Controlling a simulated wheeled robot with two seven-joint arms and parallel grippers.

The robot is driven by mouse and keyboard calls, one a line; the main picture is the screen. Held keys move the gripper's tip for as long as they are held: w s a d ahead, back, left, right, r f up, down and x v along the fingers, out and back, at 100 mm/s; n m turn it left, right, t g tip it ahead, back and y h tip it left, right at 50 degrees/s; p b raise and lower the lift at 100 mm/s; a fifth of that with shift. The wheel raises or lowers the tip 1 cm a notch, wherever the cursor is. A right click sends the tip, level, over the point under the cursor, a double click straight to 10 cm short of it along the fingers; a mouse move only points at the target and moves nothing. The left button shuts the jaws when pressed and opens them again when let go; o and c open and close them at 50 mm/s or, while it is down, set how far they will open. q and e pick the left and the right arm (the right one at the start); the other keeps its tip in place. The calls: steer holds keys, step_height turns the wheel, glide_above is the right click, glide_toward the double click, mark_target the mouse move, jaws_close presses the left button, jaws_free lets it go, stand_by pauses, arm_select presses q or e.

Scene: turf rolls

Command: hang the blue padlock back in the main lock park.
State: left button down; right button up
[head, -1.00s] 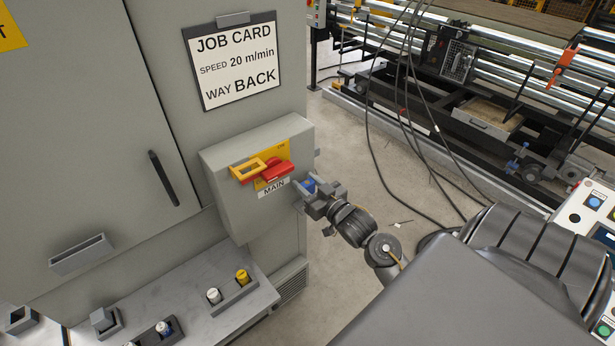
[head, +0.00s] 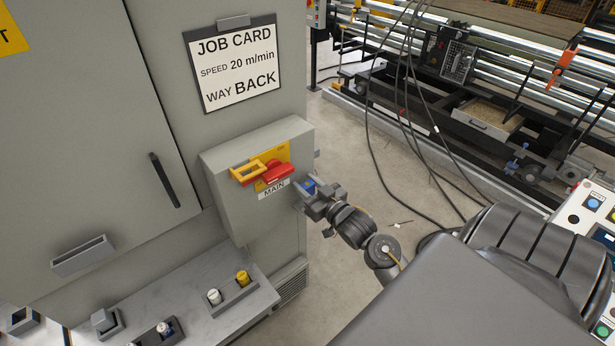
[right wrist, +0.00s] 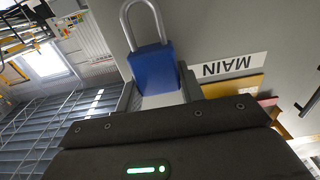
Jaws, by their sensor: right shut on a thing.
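The blue padlock (right wrist: 154,68) with its silver shackle is between the fingers of my right gripper (right wrist: 158,98) in the right wrist view. My right gripper (head: 312,196) is shut on it, at the right side of the grey MAIN switch box (head: 225,205). In the head view only a small blue part of the padlock (head: 309,185) shows between the fingers. Whether the shackle touches anything there cannot be told. The MAIN box carries a red handle (head: 279,169) and a yellow bracket (head: 247,172). My left gripper is not in view.
A job card (head: 236,68) hangs on the grey cabinet above the box. A grey shelf (head: 190,290) below holds white and yellow knobs (head: 242,278) in trays. Hanging cables (head: 408,120) and the roller machine stand to the right, with open floor between.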

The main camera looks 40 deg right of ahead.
steer(key=shift+f+b, duration=1.5)
steer(key=shift+f, duration=1)
steer(key=o, duration=1.1)
steer(key=s+b, duration=0.3)
steer(key=s, duration=0.8)
steer(key=shift+a+b, duration=0.15)
steer(key=shift+b, duration=0.15)
steer(key=shift+w, duration=0.1)
